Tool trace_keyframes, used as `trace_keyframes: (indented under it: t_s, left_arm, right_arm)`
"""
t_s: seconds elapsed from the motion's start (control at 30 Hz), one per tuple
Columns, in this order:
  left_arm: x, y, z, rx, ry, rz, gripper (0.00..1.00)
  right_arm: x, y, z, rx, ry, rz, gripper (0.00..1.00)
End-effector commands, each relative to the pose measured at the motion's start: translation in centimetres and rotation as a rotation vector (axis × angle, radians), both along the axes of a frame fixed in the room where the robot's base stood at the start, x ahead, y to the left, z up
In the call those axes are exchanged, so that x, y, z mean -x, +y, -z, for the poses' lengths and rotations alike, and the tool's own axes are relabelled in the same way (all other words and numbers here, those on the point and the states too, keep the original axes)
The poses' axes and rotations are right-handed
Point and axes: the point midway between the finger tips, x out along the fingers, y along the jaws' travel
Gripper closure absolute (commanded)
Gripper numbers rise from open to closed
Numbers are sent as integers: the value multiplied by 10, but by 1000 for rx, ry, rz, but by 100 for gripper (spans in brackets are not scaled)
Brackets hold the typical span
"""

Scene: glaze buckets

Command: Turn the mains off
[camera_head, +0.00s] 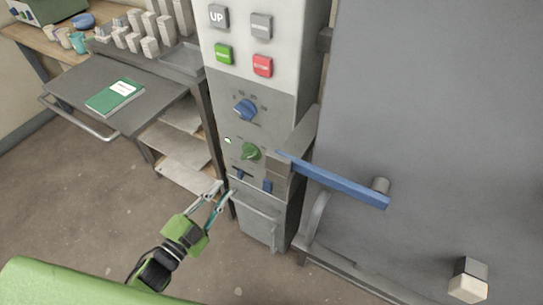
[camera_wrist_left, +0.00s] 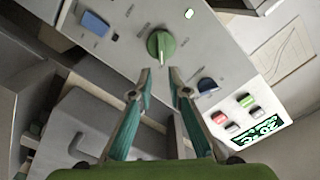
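The control panel (camera_head: 238,120) is a tall grey column. A green rotary knob (camera_head: 251,151) sits on its lower part, below a blue rotary knob (camera_head: 245,109). The green knob also shows in the left wrist view (camera_wrist_left: 161,46), just beyond the fingertips. A small lit indicator (camera_head: 227,140) glows to its left. I cannot read which control is marked as mains. My left gripper (camera_head: 228,190) is open and empty, below and left of the green knob. In the left wrist view its fingertips (camera_wrist_left: 160,76) are apart, with the knob ahead of the gap. My right gripper is not in view.
A small blue switch (camera_head: 240,174) and a blue block (camera_head: 267,187) sit below the green knob. A blue bar handle (camera_head: 335,181) juts from the grey door (camera_head: 440,120) at the right. A trolley with a green book (camera_head: 114,95) stands left.

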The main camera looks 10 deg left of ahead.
Motion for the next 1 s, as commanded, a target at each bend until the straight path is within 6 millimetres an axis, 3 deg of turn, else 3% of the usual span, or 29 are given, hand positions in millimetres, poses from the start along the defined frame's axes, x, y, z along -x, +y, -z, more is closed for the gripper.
trace_keyframes:
  t_s: [0.3,0.6,0.8,1.0]
  left_arm:
    - [-51,-18,-3,1,-4,0,83]
    - [-106,-38,-2,2,-2,-1,83]
    - [-124,-45,0,1,1,-1,83]
    - [-128,-46,1,1,3,-1,83]
  right_arm:
    - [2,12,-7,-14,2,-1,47]
    - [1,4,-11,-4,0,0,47]
    - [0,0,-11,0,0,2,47]
    - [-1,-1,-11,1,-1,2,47]
